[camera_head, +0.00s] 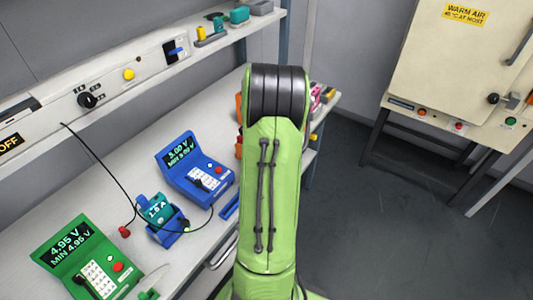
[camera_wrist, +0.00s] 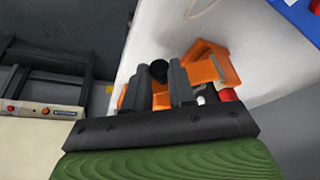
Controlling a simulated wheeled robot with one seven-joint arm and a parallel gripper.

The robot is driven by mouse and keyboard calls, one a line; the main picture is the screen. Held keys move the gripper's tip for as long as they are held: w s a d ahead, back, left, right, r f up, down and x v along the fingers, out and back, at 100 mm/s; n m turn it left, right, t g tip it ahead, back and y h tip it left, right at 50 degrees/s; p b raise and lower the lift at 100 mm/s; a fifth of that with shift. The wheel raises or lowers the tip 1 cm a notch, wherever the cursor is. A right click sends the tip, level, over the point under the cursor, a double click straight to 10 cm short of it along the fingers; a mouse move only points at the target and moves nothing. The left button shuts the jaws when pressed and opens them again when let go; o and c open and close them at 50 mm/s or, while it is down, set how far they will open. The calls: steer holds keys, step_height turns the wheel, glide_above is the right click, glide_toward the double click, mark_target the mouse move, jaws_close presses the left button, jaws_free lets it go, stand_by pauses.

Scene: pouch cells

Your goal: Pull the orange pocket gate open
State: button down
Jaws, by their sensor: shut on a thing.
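The orange pocket gate (camera_wrist: 208,66) shows in the wrist view as orange plates on the white bench, behind and right of my fingers. My gripper (camera_wrist: 160,82) has its two dark fingers around a round black knob (camera_wrist: 158,69) and is shut on it. The knob appears to belong to the gate, but their join is hidden by the fingers. In the head view only a sliver of orange (camera_head: 239,112) shows at the left edge of my green arm. My gripper is hidden behind the arm there.
A red round part (camera_wrist: 228,95) sits close right of my fingers. On the bench stand a blue meter (camera_head: 196,170), a teal device in a blue holder (camera_head: 160,212) and a green meter (camera_head: 85,262), with cables. A warm-air cabinet (camera_head: 460,70) stands right, past open floor.

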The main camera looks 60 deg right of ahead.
steer(key=shift+a, duration=0.15)
steer(key=a+m+b, duration=0.1)
steer(key=a+m+g+b, duration=0.1)
steer(key=m, duration=0.1)
steer(key=shift+w+a+f+h, duration=0.1)
steer(key=shift+w+a+h, duration=0.05)
steer(key=shift+w+h, duration=0.2)
steer(key=shift+w+a+m+g+h+b, duration=0.2)
steer(key=shift+a+m+g+b, duration=0.25)
steer(key=shift+m, duration=0.3)
steer(key=shift+w+a+m+g+h+b, duration=0.15)
steer(key=shift+a+m+g+b, duration=0.3)
steer(key=shift+m, duration=0.3)
steer(key=c, duration=0.9)
jaws_free()
steer(key=shift+c, duration=0.2)
steer(key=p+v, duration=0.4)
steer(key=v, duration=1.2)
steer(key=shift+d, duration=0.25)
